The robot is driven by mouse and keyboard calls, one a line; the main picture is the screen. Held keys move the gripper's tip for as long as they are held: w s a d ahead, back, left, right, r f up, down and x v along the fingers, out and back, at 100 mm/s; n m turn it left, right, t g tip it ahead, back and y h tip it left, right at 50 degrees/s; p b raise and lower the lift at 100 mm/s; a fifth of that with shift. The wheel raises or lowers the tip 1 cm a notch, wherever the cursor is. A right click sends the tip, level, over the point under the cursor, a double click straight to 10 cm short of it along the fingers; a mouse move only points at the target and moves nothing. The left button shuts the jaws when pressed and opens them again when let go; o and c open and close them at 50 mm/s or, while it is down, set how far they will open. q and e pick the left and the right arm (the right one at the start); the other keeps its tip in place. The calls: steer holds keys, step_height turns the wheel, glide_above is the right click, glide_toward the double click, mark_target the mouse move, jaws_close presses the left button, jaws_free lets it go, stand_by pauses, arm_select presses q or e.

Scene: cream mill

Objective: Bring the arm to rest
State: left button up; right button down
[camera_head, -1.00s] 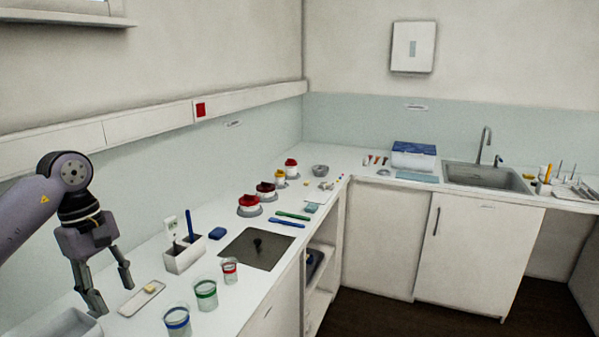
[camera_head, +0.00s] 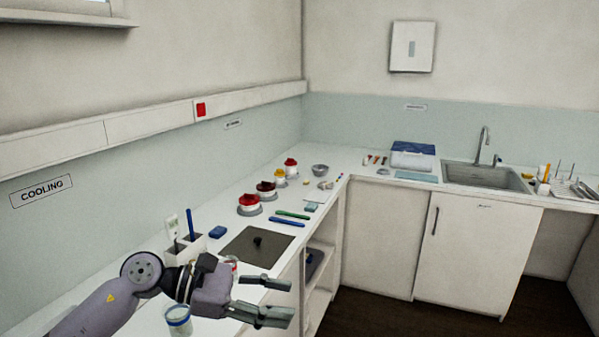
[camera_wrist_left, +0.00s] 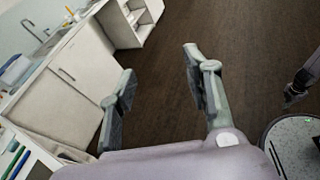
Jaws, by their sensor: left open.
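My left gripper (camera_head: 284,300) is open and empty, with its two fingers pointing right past the front edge of the left counter (camera_head: 275,228). In the left wrist view the spread fingers (camera_wrist_left: 160,62) have only dark floor between them. My left arm crosses low over the near counter, hiding the green-banded cup and the small tray. The blue-banded cup (camera_head: 178,322) stands just beside the arm, partly hidden. The red-banded cup (camera_head: 232,262) shows only its top behind the gripper. A dark part of mine at the wrist view's right edge may be my right gripper; its jaws are unclear.
A dark plate (camera_head: 257,250) lies behind the gripper. A white holder (camera_head: 190,247), a blue block (camera_head: 217,232) and several red- and yellow-topped jars (camera_head: 249,206) stand farther back. A sink (camera_head: 486,177) is at the right. The floor (camera_head: 390,315) before the cabinets is clear.

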arm_select(q)
steer(key=d+r+n+t+h, duration=0.3)
steer(key=r+n+t+h, duration=0.1)
steer(key=n, duration=0.2)
steer(key=w+a+n+t+y, duration=0.1)
steer(key=a+n+t+y, duration=0.25)
steer(key=n+t, duration=0.55)
steer(key=w+a+n+t+y, duration=0.25)
steer(key=a+n+t, duration=0.2)
steer(key=n, duration=0.85)
steer(key=s+a+f+n+g+y, duration=0.2)
steer(key=s+a+f+n+y, duration=0.1)
steer(key=a+f+n+y, duration=0.4)
steer(key=s+a+f+n+g+y, duration=0.25)
steer(key=f+n+y, duration=0.35)
steer(key=f+n, duration=0.35)
steer(key=s+a+f+n+g, duration=0.1)
steer(key=s+f+n+g, duration=0.35)
steer(key=s+f, duration=0.55)
steer(key=s+a+f+n+g, duration=0.1)
steer(key=s+f+n+g, duration=0.4)
steer(key=s, duration=0.9)
step_height(320, 180, down, 27)
steer(key=s+m+g, duration=0.2)
steer(key=g, duration=0.1)
steer(key=s+a+f, duration=0.3)
steer(key=s+f, duration=1.3)
steer(key=f, duration=0.1)
steer(key=shift+s+g, duration=0.35)
